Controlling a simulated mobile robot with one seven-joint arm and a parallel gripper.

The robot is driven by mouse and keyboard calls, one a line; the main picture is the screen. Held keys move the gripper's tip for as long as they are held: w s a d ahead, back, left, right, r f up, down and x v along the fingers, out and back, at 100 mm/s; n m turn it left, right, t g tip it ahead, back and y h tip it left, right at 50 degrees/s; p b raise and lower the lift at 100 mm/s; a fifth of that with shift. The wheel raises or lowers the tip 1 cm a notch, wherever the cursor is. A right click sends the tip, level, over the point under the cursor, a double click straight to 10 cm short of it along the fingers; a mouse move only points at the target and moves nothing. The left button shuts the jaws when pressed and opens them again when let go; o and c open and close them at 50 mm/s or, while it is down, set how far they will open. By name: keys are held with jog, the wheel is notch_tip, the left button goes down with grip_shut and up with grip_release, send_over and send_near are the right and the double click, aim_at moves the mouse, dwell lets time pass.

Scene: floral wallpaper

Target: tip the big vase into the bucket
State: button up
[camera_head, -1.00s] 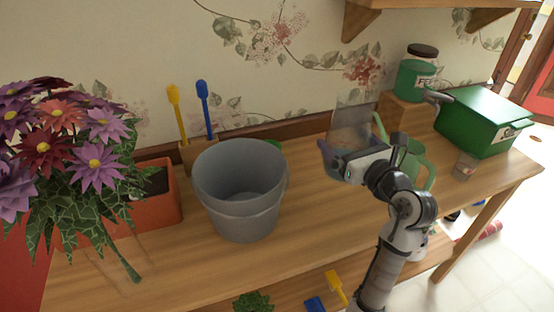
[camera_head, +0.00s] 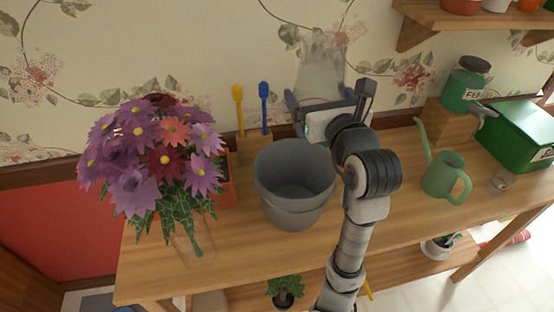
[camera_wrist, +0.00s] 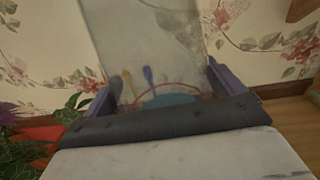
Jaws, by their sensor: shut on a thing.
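The big vase (camera_head: 322,68) is clear glass and looks upright. My gripper (camera_head: 322,100) is shut on it and holds it above the table, behind and to the right of the bucket's rim. In the wrist view the vase (camera_wrist: 150,45) stands between the two fingers of my gripper (camera_wrist: 165,92). Bluish stuff, perhaps water, and a reddish ring show low in it. The grey bucket (camera_head: 293,208) stands upright on the table, and its visible inside looks empty. My gripper hides the lower part of the vase.
A flower vase (camera_head: 195,245) stands left of the bucket. Yellow (camera_head: 239,100) and blue (camera_head: 264,98) tools stand in a wooden block behind it. A green watering can (camera_head: 445,178), a small glass (camera_head: 502,181) and a green box (camera_head: 520,135) are at the right. A shelf (camera_head: 470,14) overhangs the back right.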

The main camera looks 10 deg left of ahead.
jog(key=shift+f, duration=3.45)
jog(key=d+n, duration=0.1)
jog(key=w+d+r+n, duration=0.1)
jog(key=d+n, duration=0.1)
jog(key=shift+r, duration=0.2)
jog(key=shift+d+n, duration=0.1)
jog(key=shift+n, duration=0.3)
jog(key=shift+w+d+r+n, duration=0.15)
jog(key=shift+w+d+n, duration=0.25)
jog(key=shift+w+n, duration=0.25)
jog(key=shift+w+d+n+b, duration=0.35)
jog(key=shift+d+n, duration=0.2)
jog(key=shift+n, duration=0.5)
